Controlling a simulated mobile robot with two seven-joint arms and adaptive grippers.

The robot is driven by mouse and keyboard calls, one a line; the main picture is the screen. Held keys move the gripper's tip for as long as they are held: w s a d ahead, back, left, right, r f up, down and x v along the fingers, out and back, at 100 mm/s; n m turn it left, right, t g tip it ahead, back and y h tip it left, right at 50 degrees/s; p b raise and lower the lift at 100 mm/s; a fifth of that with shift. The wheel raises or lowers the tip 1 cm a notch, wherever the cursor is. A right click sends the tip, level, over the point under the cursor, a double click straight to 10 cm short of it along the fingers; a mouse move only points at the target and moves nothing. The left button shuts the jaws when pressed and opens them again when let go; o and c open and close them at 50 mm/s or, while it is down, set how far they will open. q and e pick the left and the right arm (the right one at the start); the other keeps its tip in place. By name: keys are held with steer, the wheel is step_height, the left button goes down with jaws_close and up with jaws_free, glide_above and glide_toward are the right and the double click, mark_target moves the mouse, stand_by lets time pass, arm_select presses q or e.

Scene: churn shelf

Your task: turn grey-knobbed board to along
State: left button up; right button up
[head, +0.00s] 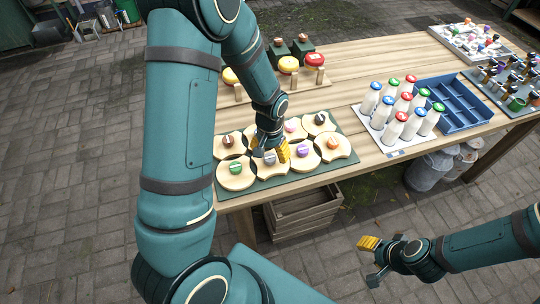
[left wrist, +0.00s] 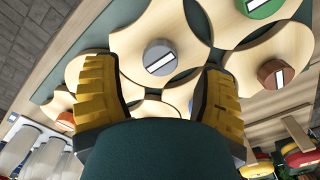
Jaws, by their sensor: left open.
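The grey-knobbed board is a pale wooden board with scalloped sides (head: 271,169) in the front row on a dark green mat (head: 225,191). Its grey knob (head: 270,157) carries a white bar, which looks slanted in the left wrist view (left wrist: 160,57). My left gripper (head: 271,151) is open over this board. In the left wrist view its yellow-padded fingers (left wrist: 158,75) are apart, with the knob showing between and just beyond the tips. I cannot tell whether they touch it. My right gripper (head: 371,262) is open and empty, in front of the table.
Similar boards with green (head: 235,167), purple (head: 302,150) and other knobs sit close around it. To the right stand several milk bottles (head: 392,130) and a blue divided crate (head: 458,107). Behind are yellow- and red-topped items (head: 288,64). A wooden crate (head: 303,213) is below the table.

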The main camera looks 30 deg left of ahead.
mark_target(270, 157)
arm_select(q)
step_height(270, 157, up, 9)
stand_by(0.3)
steer(key=shift+f, duration=0.15)
stand_by(0.3)
